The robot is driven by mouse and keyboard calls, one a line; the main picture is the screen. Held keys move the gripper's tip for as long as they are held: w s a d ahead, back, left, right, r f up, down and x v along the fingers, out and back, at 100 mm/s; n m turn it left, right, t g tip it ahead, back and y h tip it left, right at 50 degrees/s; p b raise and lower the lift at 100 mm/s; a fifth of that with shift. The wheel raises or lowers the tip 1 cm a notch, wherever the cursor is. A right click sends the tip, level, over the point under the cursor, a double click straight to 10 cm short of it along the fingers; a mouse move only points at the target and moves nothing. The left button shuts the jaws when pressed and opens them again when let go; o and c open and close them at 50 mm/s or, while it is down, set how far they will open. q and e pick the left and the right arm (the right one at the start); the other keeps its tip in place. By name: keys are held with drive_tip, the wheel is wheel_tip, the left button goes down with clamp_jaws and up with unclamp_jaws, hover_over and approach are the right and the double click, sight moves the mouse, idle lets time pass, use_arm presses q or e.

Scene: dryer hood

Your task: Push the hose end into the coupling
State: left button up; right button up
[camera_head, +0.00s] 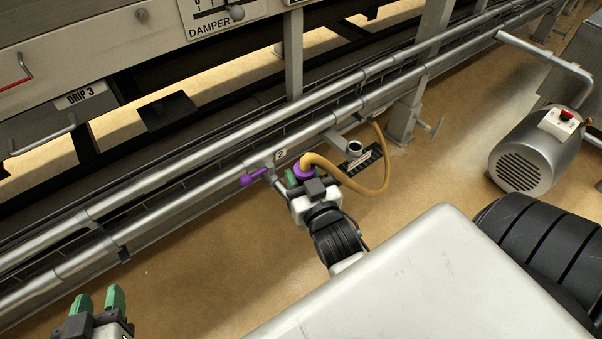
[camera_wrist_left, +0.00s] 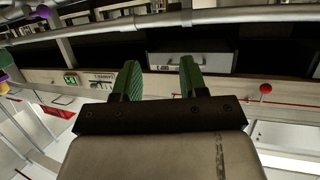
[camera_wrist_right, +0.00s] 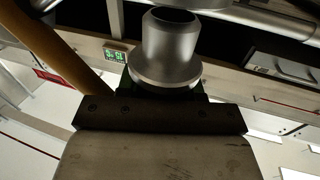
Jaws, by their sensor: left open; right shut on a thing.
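The hose end's purple collar (camera_head: 304,170) is held by my right gripper (camera_head: 297,178), which is shut on it beside the pipes. In the right wrist view its bare, flanged metal spigot (camera_wrist_right: 170,50) hides most of the fingers. A grey metal rim (camera_wrist_right: 195,3), apparently the coupling, is cut off at the top edge, close to the spigot's tip. In the head view my right gripper hides the coupling, near a purple lever (camera_head: 253,178) and a "2" tag (camera_head: 281,155). My left gripper (camera_head: 98,300) is open and empty at the lower left.
The yellow hose (camera_head: 384,165) loops to the right above the floor. A small cup (camera_head: 355,148) sits by a black rack (camera_head: 364,166). Long rails (camera_head: 200,198) run diagonally behind my right gripper. A motor (camera_head: 535,150) stands at right. Floor at left front is clear.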

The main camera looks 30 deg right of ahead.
drive_tip(key=shift+f, duration=0.35)
use_arm(q)
drive_tip(key=shift+w+d+r+t+h, duration=0.15)
drive_tip(key=shift+w+r+t, duration=0.05)
drive_tip(key=shift+r+t, duration=0.2)
drive_tip(key=shift+w+d+r+t+h, duration=0.1)
drive_tip(key=shift+w+r+t+h, duration=0.1)
drive_tip(key=shift+r+t, duration=0.15)
use_arm(e)
drive_tip(key=shift+f, duration=0.15)
use_arm(q)
drive_tip(key=shift+d+r+t+b, duration=0.1)
drive_tip(key=shift+r+t+b, duration=0.15)
drive_tip(key=shift+b, duration=0.05)
use_arm(e)
drive_tip(key=shift+f, duration=0.2)
drive_tip(key=shift+f, duration=0.3)
use_arm(q)
drive_tip(key=shift+w+d+r+t+h+b, duration=0.15)
drive_tip(key=shift+w+r+t+h+b, duration=0.1)
drive_tip(key=shift+r+t, duration=0.4)
drive_tip(key=shift+w+d+r+t+h+b, duration=0.1)
drive_tip(key=shift+r+t+h+b, duration=0.1)
drive_tip(key=shift+r+t, duration=0.4)
use_arm(e)
drive_tip(key=shift+f, duration=0.7)
use_arm(q)
drive_tip(key=shift+r, duration=0.2)
use_arm(e)
drive_tip(key=o, duration=1.1)
